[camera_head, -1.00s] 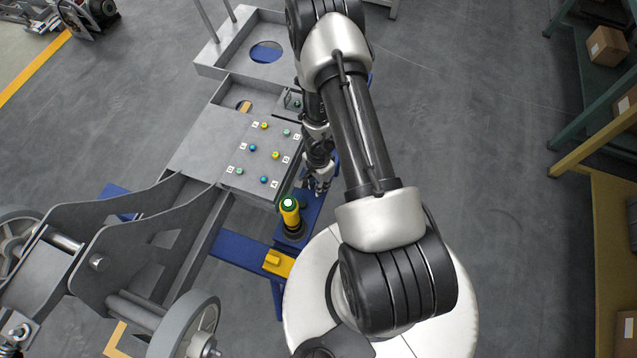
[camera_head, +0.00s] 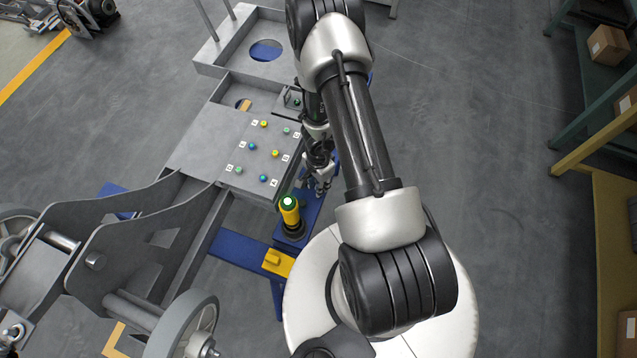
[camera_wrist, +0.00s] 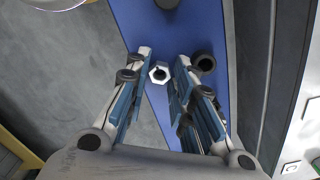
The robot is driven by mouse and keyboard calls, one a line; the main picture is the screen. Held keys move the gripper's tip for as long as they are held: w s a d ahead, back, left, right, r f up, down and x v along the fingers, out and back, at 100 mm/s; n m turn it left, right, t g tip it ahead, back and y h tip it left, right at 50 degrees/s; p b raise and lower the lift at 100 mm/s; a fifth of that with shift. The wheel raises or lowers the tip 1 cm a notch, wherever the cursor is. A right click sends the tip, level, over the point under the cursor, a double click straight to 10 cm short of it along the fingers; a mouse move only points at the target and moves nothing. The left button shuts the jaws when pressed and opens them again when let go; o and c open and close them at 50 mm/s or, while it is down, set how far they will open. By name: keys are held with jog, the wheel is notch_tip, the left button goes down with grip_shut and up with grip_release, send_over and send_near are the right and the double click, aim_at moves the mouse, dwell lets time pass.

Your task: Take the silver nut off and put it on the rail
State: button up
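The silver hexagonal nut (camera_wrist: 159,72) shows in the wrist view against a blue beam (camera_wrist: 215,30), with a dark centre. Whether it sits on a stud I cannot tell. My gripper (camera_wrist: 163,60) is open, with one finger on each side of the nut and visible gaps to it. In the head view my gripper (camera_head: 320,184) points down over the blue beam (camera_head: 312,213), beside the grey panel. The nut cannot be made out in the head view. Which part is called the rail is not clear.
A dark round part (camera_wrist: 204,62) stands close to the right finger, and another (camera_wrist: 167,3) is at the top of the beam. A yellow-and-black beacon with a green top (camera_head: 289,212) stands near my gripper. The grey button panel (camera_head: 258,160) lies to its left.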

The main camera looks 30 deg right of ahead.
jog(key=o, duration=0.3)
jog(key=shift+o, duration=0.2)
jog(key=shift+r, duration=0.15)
